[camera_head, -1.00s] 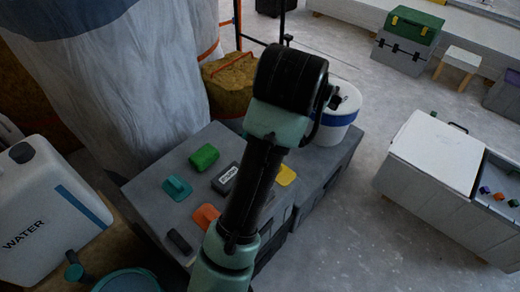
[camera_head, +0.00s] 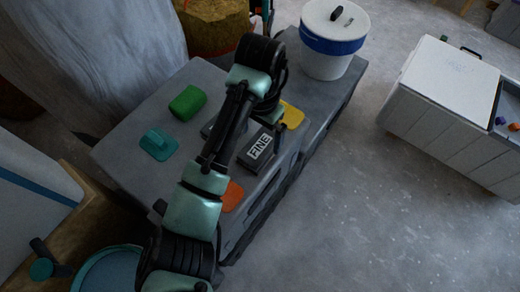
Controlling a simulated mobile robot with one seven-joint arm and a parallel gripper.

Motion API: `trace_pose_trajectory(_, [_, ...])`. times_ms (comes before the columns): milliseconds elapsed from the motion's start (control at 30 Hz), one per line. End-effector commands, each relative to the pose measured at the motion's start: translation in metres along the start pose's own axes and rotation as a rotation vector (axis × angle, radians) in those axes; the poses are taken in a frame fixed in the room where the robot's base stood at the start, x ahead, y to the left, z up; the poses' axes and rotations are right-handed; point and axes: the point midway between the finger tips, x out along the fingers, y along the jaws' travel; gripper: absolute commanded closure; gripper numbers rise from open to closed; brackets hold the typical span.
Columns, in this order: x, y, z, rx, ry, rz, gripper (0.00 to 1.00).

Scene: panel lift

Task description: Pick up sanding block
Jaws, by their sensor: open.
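A dark grey block with a pale label reading FINE (camera_head: 258,150) lies on the grey box top (camera_head: 125,115), just right of my arm; it looks like the sanding block. Another dark grey piece (camera_head: 208,129) shows partly at the left of my arm, which covers the rest of it. My arm crosses over the box and bends down at its far end, above and beyond the FINE block.
On the box lie a green block (camera_head: 187,102), a teal tool (camera_head: 158,145), a yellow piece (camera_head: 291,115) and an orange piece (camera_head: 232,196) partly under my arm. A white bucket (camera_head: 334,48) stands at the back. Open floor lies right, before a white-lidded chest (camera_head: 445,80).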

Motion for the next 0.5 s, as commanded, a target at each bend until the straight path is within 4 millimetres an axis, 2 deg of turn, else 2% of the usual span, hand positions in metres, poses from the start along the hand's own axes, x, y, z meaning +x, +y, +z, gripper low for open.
trace_pose_trajectory(167, [0.011, 0.0, 0.001, -0.001, 0.0, 0.0, 0.0])
trace_pose_trajectory(400, [0.048, 0.001, 0.002, -0.001, 0.0, 0.0, 0.0])
trace_pose_trajectory(500, [0.055, 0.001, 0.002, 0.0, 0.0, 0.0, 0.0])
